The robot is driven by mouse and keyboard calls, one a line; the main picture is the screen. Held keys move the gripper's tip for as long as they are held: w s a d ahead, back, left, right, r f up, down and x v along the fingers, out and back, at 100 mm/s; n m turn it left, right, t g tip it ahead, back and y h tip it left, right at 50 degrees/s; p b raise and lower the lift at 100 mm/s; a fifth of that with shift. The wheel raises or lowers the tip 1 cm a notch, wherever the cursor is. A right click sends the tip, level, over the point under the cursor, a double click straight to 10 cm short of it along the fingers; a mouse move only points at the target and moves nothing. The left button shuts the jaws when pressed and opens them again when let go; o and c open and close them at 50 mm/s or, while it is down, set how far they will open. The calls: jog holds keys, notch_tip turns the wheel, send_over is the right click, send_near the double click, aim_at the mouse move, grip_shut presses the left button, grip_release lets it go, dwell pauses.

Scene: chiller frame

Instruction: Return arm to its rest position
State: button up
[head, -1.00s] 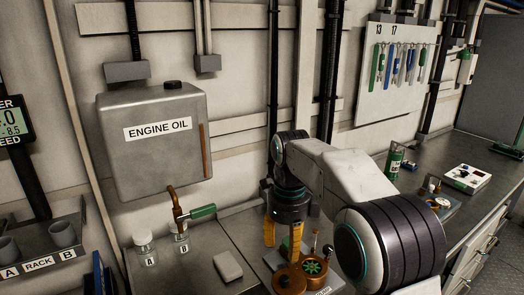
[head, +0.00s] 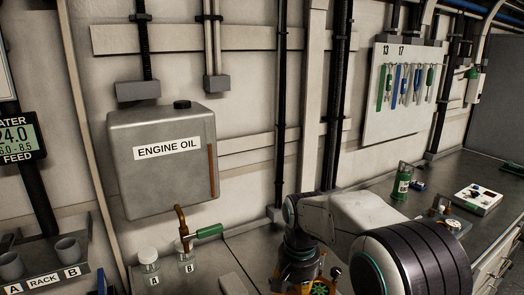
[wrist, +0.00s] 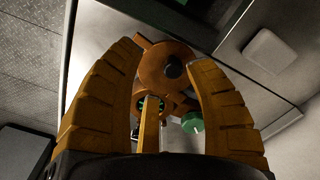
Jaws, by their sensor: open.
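My gripper (head: 302,272) hangs fingers-down at the bottom edge of the head view, over the bench. Its lower end is partly cut off there. Beyond the fingers is a round copper-coloured fitting (wrist: 168,66) with a dark centre. A green knob (wrist: 192,122) shows near the right finger. In the head view a green wheel (head: 320,291) shows beside the gripper. I cannot tell the exact gap between fingers and fitting.
A grey engine oil tank (head: 160,175) hangs on the wall, its green-handled tap (head: 208,232) above bottle B (head: 187,254). Bottle A (head: 149,262) stands beside it. A rack (head: 45,277) holds cups at left.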

jog(key=s+d+r+n+t, duration=0.1)
jog(key=s+d, duration=0.4)
jog(key=s, duration=0.6)
jog(key=s+d+r+n+t, duration=0.2)
jog(key=s+d+r, duration=0.2)
jog(key=s, duration=0.7)
jog(key=shift+s+d+r+n+t, duration=0.15)
jog(key=shift+d+n+t, duration=0.2)
jog(key=shift+d, duration=0.2)
dwell(1.2)
